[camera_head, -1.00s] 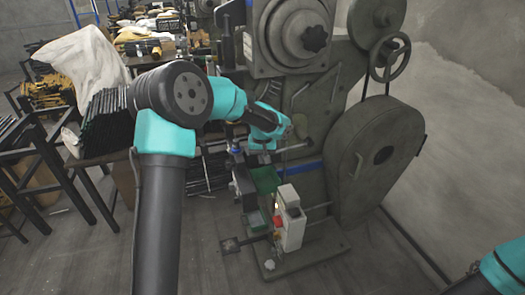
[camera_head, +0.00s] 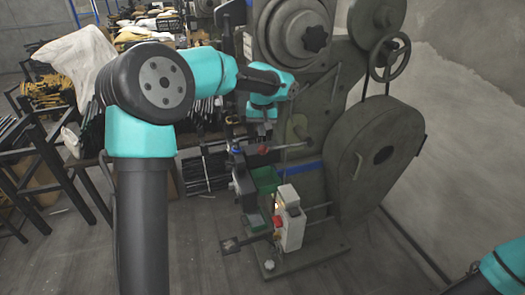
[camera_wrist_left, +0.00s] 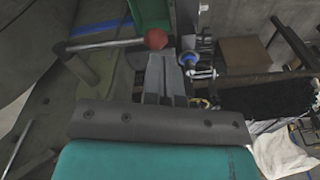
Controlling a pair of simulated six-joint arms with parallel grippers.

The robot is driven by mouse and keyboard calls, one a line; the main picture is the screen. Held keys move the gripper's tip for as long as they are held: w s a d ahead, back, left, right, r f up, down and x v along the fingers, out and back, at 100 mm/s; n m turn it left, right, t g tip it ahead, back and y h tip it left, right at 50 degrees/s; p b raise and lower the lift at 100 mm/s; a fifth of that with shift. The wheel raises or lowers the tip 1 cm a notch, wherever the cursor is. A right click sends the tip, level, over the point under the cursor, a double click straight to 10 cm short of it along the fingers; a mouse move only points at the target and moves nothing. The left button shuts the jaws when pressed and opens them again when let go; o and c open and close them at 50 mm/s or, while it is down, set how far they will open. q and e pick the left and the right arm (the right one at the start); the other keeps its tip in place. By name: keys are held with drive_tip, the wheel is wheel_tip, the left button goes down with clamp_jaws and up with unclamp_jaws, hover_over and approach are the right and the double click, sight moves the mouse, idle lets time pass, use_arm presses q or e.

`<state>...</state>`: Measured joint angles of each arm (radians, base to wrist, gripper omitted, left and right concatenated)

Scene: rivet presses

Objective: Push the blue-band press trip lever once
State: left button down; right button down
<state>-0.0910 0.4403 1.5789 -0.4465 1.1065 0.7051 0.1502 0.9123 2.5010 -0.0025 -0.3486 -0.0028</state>
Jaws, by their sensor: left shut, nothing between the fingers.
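The press (camera_head: 375,150) carries a blue band (camera_head: 305,168) across its lower body. Its trip lever is a thin rod ending in a red ball (camera_head: 264,150), pointing left from the press. In the left wrist view the red ball (camera_wrist_left: 156,39) and its rod (camera_wrist_left: 105,45) lie just past the fingertips, a little to their left. My left gripper (camera_head: 262,136) points down above the ball and looks apart from it. Its fingers also show in the left wrist view (camera_wrist_left: 166,70), shut and empty. Only part of my right arm shows, at lower right; its gripper is out of frame.
A blue-topped fitting (camera_head: 238,150) stands left of the red ball. A green bin (camera_head: 266,180) and a white control box (camera_head: 290,220) with a red button sit below. A handwheel (camera_head: 390,57) is at upper right. Loaded racks stand behind left.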

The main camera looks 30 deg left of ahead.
use_arm(q)
drive_tip(key=shift+s+d+r, duration=0.1)
drive_tip(key=shift+r, duration=1)
drive_tip(key=shift+s+r, duration=0.1)
drive_tip(key=shift+r, duration=1)
drive_tip(key=s+d+f+m+h, duration=0.1)
drive_tip(key=s+d+f, duration=0.1)
drive_tip(key=f, duration=0.7)
drive_tip(key=s+d+f+m+h, duration=0.1)
drive_tip(key=d+f, duration=0.2)
drive_tip(key=f, duration=0.7)
drive_tip(key=s+d+f+m+h, duration=0.1)
drive_tip(key=s+d+f, duration=0.1)
drive_tip(key=f, duration=0.7)
drive_tip(key=s+d+f, duration=0.1)
drive_tip(key=s+f, duration=0.8)
drive_tip(key=s, duration=0.2)
drive_tip(key=s+d+f+h, duration=0.1)
drive_tip(key=s+d+f, duration=0.1)
drive_tip(key=s+f, duration=0.8)
drive_tip(key=shift+s+d, duration=0.25)
drive_tip(key=shift+s, duration=0.9)
drive_tip(key=c, duration=1.8)
unclamp_jaws()
drive_tip(key=shift+c, duration=0.2)
